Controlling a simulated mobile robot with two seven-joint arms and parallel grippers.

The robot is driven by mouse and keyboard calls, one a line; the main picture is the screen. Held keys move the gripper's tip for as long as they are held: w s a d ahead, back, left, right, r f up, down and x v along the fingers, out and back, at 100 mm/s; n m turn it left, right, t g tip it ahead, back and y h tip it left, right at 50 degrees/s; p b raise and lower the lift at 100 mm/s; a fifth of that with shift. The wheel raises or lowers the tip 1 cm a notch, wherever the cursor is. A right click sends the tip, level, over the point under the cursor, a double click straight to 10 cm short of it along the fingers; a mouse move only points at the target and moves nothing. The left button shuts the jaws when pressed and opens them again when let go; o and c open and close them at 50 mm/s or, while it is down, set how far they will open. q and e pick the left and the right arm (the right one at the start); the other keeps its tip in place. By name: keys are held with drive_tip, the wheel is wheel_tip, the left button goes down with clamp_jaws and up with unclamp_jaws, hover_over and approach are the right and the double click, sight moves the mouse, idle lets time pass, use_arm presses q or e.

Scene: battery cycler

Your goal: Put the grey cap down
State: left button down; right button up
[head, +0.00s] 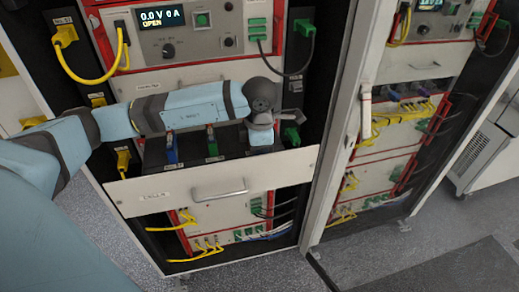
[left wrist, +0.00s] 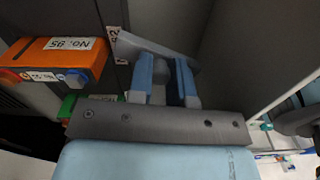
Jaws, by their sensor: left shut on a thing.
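My left gripper (left wrist: 168,68) is shut on a small grey piece between its two blue fingers in the left wrist view. This is likely the grey cap (left wrist: 162,76), but the fingers and the grey plate around it hide much of its shape. In the head view my left arm reaches across the front of the cabinet, and the left gripper (head: 262,138) hangs above the right part of the black shelf. The cap cannot be made out clearly there. My right gripper is in neither view.
An orange block (left wrist: 62,62) labelled No. 95 is left of the fingers, with a green connector (left wrist: 67,106) below. On the shelf stand a blue connector (head: 171,150) and a green one (head: 211,143). A drawer handle (head: 218,190) is below; yellow cables (head: 97,80) hang at left.

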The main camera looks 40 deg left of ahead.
use_arm(q)
drive_tip(key=shift+f+b, duration=0.55)
drive_tip(key=shift+b, duration=0.05)
drive_tip(key=c, duration=1.1)
unclamp_jaws()
drive_tip(key=shift+o, duration=0.2)
drive_tip(key=shift+r+p, duration=0.55)
drive_tip(key=shift+p, duration=0.05)
wheel_tip(320, 180, up, 12)
drive_tip(key=b, duration=0.1)
drive_tip(key=shift+b, duration=0.4)
